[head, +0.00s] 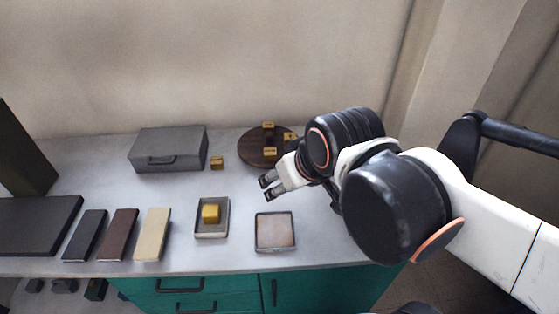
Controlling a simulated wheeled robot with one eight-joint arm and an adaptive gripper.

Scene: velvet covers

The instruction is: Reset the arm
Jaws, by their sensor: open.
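My gripper (267,187) is at the end of my white and black arm, which reaches in from the right. Its two fingers point left and are apart, with nothing seen between them. It hangs over the grey tabletop, in front of a dark round board (249,151) and behind a shallow square tray (275,246). My arm covers the right part of the board.
A grey case (168,149) stands at the back, with a small yellow block (217,162) beside it. Another yellow block (211,212) sits in a small tray (211,233). Several yellow blocks are on the board. Flat slabs (152,235) lie at front left.

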